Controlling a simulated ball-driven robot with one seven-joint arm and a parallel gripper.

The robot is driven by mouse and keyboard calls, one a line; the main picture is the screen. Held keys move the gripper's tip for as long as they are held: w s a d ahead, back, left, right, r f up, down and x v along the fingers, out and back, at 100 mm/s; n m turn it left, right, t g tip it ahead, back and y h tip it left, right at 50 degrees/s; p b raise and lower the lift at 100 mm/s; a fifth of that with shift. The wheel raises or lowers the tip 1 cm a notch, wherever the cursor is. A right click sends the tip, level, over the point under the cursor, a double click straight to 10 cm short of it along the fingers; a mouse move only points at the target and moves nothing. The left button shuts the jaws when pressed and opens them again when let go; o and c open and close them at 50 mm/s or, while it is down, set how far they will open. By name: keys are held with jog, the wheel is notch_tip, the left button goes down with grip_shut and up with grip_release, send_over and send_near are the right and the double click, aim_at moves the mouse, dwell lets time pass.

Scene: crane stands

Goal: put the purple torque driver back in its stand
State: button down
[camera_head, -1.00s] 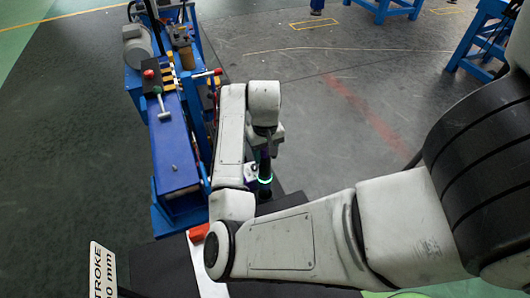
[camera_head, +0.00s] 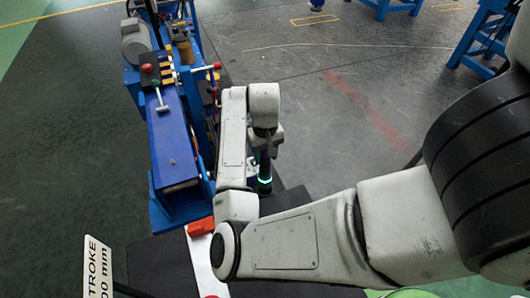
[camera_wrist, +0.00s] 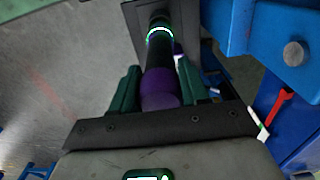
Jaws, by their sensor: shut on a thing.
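The purple torque driver (camera_wrist: 160,85) is dark along its shaft, with a purple body and a ring lit white-green. My gripper (camera_wrist: 160,92) is shut on its purple end, with green fingers on both sides. In the head view the driver (camera_head: 265,172) hangs below my wrist, roughly upright with the lit ring low. My fingers are mostly hidden there by the wrist. In the wrist view a dark plate (camera_wrist: 133,18) lies at the driver's far end. I cannot tell whether this plate is the stand or whether the driver touches it.
A blue machine (camera_head: 178,145) stands just left of my wrist, with a lever and red knobs. A red block (camera_head: 200,226) and a white sign (camera_head: 97,266) are near the front left. Open grey floor (camera_head: 335,120) lies to the right.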

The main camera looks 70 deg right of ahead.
aim_at(265, 165)
jog(key=shift+f+b, duration=1.55)
jog(key=shift+f, duration=1.35)
jog(key=shift+c, duration=2.4)
grip_release()
notch_tip(265, 165, up, 5)
jog(key=p, duration=0.5)
jog(key=shift+r, duration=0.1)
notch_tip(265, 165, up, 11)
jog(key=shift+f+p, duration=0.2)
jog(key=shift+p, duration=0.3)
